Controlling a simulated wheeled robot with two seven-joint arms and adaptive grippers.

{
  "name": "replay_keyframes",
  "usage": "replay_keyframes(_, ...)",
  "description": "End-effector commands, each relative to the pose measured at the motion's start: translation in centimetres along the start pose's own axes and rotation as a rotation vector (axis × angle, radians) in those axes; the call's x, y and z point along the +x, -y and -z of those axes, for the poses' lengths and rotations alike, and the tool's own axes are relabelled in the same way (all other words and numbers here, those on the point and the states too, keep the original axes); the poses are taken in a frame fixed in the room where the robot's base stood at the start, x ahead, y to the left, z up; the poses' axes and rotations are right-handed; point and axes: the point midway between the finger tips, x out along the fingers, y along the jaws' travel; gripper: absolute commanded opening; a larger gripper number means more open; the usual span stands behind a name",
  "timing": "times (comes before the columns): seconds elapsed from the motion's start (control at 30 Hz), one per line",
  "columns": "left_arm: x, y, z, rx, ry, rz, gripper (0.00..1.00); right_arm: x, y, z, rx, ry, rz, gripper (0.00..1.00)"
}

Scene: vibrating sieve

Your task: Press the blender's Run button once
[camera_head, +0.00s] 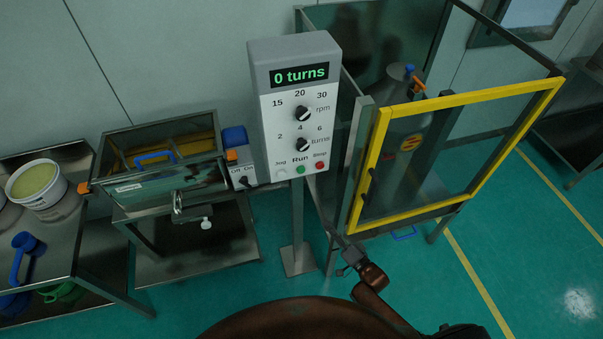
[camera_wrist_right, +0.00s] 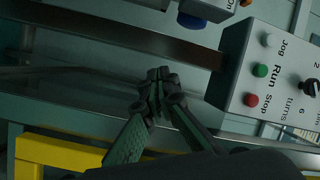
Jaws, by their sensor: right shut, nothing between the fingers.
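The blender's control box (camera_head: 294,110) stands on a post, its display reading "0 turns". The green Run button (camera_head: 300,169) is on its lower edge, between the grey Jog button (camera_head: 281,171) and the red Stop button (camera_head: 319,165). The right wrist view also shows the green Run button (camera_wrist_right: 261,71) right of the fingers. My right gripper (camera_wrist_right: 160,75) is shut and empty, apart from the box. In the head view my right gripper (camera_head: 347,260) is low, below and right of the panel, small and dark. My left gripper is not in view.
A yellow-framed guard door (camera_head: 376,170) and glass cage enclose the blender vessel (camera_head: 400,140) at right. A sieve machine (camera_head: 165,165) with an On/Off switch box (camera_head: 243,177) stands left. A bench (camera_head: 60,245) at far left holds a white tub (camera_head: 36,185) and a blue scoop (camera_head: 25,250).

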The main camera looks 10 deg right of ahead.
Motion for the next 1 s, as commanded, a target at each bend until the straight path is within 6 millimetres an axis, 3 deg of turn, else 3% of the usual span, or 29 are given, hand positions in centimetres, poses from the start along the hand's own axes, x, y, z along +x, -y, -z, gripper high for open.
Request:
replay_keyframes(0.03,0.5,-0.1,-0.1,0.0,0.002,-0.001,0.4,1.0,3.0,0.9,0.052,-0.011,0.083,0.0)
replay_keyframes(0.2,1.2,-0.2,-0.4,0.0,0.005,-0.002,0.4,2.4,12.8,3.3,0.258,-0.011,0.342,0.0)
replay_keyframes(0.3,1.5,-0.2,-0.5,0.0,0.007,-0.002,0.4,2.3,17.1,4.3,0.358,0.007,0.459,0.0)
replay_keyframes(0.4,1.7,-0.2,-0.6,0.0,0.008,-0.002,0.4,1.9,20.1,4.9,0.428,0.028,0.539,0.0)
replay_keyframes(0.6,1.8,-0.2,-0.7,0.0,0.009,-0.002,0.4,1.6,22.3,5.3,0.482,0.046,0.597,0.0)
replay_keyframes(1.0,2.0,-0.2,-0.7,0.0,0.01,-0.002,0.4,2.0,22.1,5.4,0.481,0.045,0.597,0.0)
